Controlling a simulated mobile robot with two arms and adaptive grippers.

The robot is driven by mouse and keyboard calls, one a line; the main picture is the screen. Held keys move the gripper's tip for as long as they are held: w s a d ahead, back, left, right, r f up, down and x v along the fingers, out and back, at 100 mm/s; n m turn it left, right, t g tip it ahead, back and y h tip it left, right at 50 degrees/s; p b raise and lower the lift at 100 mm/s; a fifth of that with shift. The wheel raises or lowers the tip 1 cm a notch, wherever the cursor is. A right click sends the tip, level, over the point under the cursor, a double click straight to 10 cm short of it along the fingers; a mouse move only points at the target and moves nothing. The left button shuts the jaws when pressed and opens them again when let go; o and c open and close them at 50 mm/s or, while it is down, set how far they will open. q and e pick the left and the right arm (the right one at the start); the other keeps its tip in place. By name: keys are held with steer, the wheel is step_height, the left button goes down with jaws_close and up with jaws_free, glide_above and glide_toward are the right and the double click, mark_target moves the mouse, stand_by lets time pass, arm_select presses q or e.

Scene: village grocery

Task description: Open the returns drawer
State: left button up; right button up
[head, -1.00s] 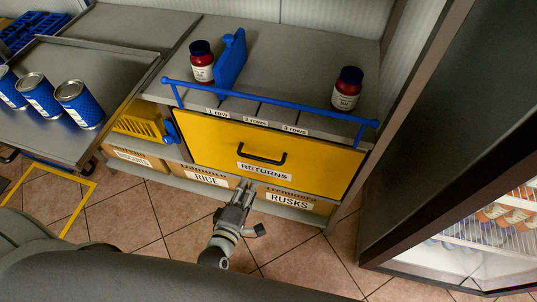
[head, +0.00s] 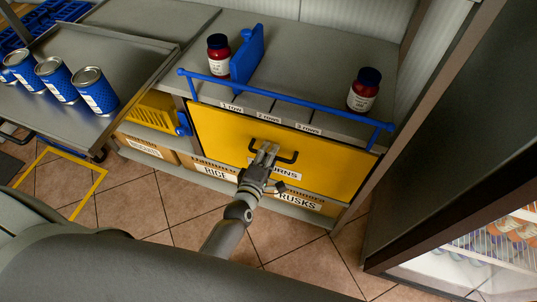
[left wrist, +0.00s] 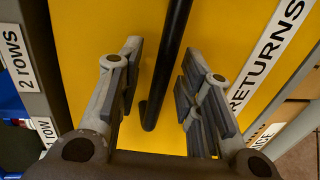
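The returns drawer has a yellow front (head: 222,132) and looks shut under the grey counter. Its black bar handle (head: 291,158) is partly hidden by my left gripper (head: 266,154) in the head view. The white RETURNS label (head: 287,174) is partly covered too. In the left wrist view the gripper (left wrist: 160,92) is open, with the handle (left wrist: 170,65) running between its two fingers. Gaps show on both sides of the handle, so neither finger appears to touch it. My right gripper is not in view.
Two red jars (head: 218,58) (head: 364,91) stand on the counter behind a blue rail (head: 285,99). Boxes marked RICE (head: 215,171) and RUSKS (head: 298,202) sit below the drawer. Blue cans (head: 95,91) stand on the tray at left. A fridge (head: 480,255) is at right.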

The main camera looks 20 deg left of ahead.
arm_select(q)
steer(key=shift+c, duration=0.3)
jaws_close()
